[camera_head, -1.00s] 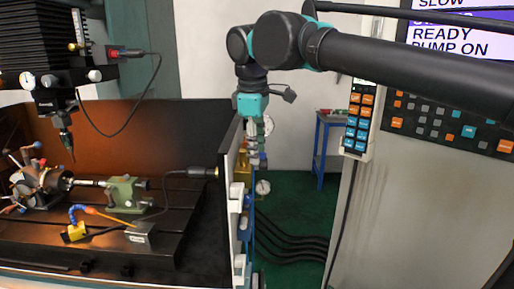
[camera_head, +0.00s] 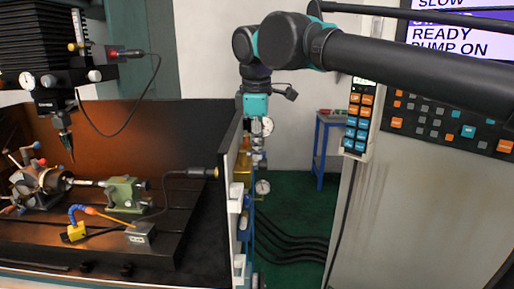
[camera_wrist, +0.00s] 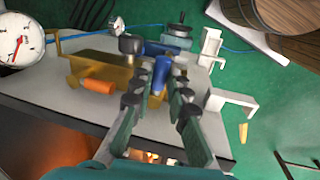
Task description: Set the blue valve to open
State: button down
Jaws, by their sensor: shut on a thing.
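The blue valve handle (camera_wrist: 162,72) shows in the wrist view, standing up between the fingertips of my gripper (camera_wrist: 157,86). My gripper is shut on it, though the exact contact is partly hidden by the fingers. The handle sits beside a brass valve body (camera_wrist: 112,72) on a grey panel. In the head view my gripper (camera_head: 257,158) points down just right of the panel edge, and the handle between its fingers cannot be made out there.
An orange handle (camera_wrist: 97,86) lies left of the fingers. A round gauge (camera_wrist: 18,40) stands at far left. White brackets (camera_wrist: 228,100) line the panel's right side. In the head view, the machine bed (camera_head: 100,225) is left and a control cabinet (camera_head: 420,190) right.

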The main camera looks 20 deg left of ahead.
jog(key=shift+w+n, duration=0.15)
jog(key=shift+n, duration=0.35)
jog(key=c, duration=1.5)
grip_release()
jog(key=shift+o, duration=0.2)
notch_tip(320, 180, up, 12)
jog(key=s, duration=0.2)
jog(key=shift+d, duration=0.3)
jog(key=shift+f, duration=0.15)
